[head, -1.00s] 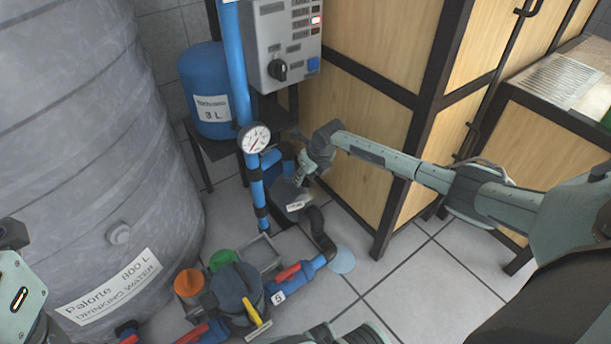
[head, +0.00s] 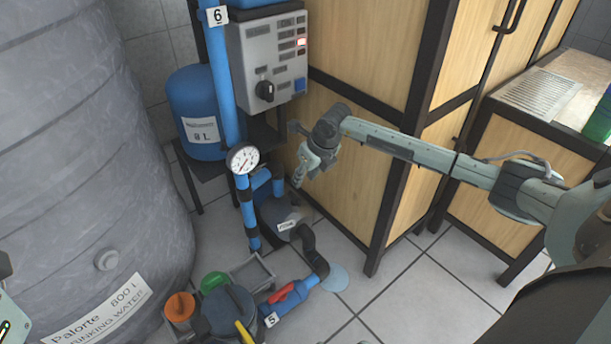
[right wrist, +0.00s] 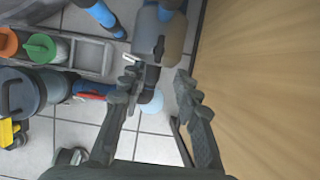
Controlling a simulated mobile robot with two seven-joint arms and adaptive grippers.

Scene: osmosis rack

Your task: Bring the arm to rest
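My right arm (head: 420,158) reaches in from the right in the head view. Its gripper (head: 301,172) points down above the grey pump (head: 279,219), beside the wooden cabinet. In the right wrist view the two dark fingers of this gripper (right wrist: 157,90) are spread apart with nothing between them. The pump (right wrist: 147,32) lies beyond the fingertips there, apart from them as far as I can tell. Of my left arm only a small piece shows at the lower left edge of the head view; its gripper is out of sight.
The wooden cabinet (head: 350,165) stands close to the right gripper. A blue pipe with a gauge (head: 243,158) and a control box (head: 270,58) are to its left. A large grey tank (head: 85,150) fills the left. Floor tiles (head: 400,290) are clear at lower right.

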